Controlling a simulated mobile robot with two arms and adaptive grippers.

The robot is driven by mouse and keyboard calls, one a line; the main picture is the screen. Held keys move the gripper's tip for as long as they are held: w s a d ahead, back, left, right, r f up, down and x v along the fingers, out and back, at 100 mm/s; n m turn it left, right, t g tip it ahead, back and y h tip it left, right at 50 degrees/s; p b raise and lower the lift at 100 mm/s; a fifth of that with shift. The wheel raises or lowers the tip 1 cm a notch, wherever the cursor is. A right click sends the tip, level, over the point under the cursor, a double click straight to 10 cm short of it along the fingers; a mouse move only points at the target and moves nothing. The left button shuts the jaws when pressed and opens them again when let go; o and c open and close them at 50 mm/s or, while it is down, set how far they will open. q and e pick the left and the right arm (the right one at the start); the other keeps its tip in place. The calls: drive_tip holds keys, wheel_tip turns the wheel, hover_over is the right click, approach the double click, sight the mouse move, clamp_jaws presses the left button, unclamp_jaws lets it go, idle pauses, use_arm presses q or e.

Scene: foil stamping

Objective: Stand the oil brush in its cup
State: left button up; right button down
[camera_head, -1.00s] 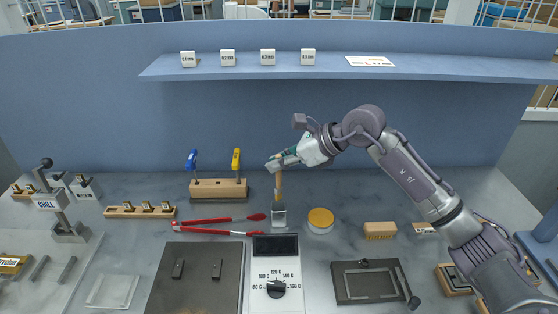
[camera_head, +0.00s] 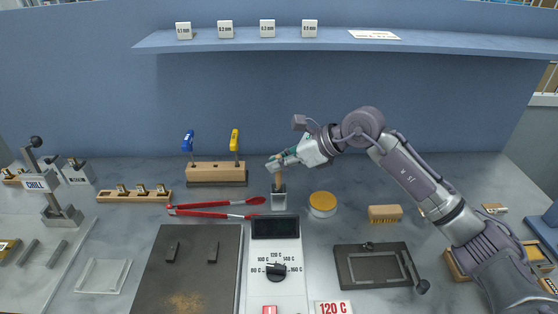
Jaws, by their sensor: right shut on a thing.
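The oil brush (camera_head: 279,178) has a wooden handle and points down, roughly upright. My right gripper (camera_head: 275,164) is shut on the upper part of its handle. My left gripper is not in view.
Red tongs (camera_head: 215,210) lie just left of the cup. A round tin with a yellow lid (camera_head: 322,204) stands to its right. A temperature controller (camera_head: 276,262) is in front. A wooden rack (camera_head: 216,172) with blue and yellow handled tools is behind left. A shelf (camera_head: 350,46) spans the back wall.

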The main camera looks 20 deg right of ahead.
drive_tip(key=c, duration=1.1)
unclamp_jaws()
drive_tip(key=v, duration=1.2)
